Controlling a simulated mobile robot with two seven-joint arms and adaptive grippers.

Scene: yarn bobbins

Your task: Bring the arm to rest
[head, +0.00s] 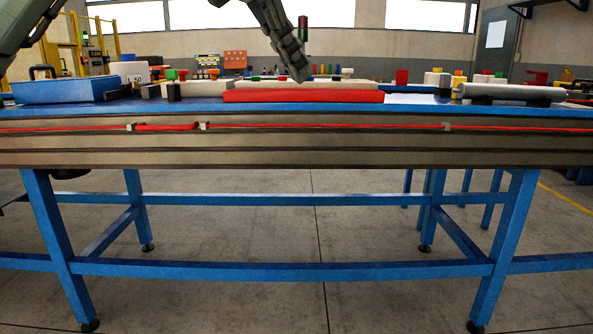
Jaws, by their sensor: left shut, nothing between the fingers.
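My left gripper (301,76) hangs down from the top of the head view, pointing at the table. Its fingers are shut and hold nothing. It appears just above or in front of a pale roller and a long red bar (270,96) near the table's front edge; I cannot tell how large the gap is. Part of my left arm shows at the upper left corner. My right gripper is not in view.
The blue table (440,106) spans the view. A blue tray (66,91) lies at its left, and a pale roller (510,91) at its right. Several small coloured bobbins stand farther back. A red cord runs along the front edge. The floor below is clear.

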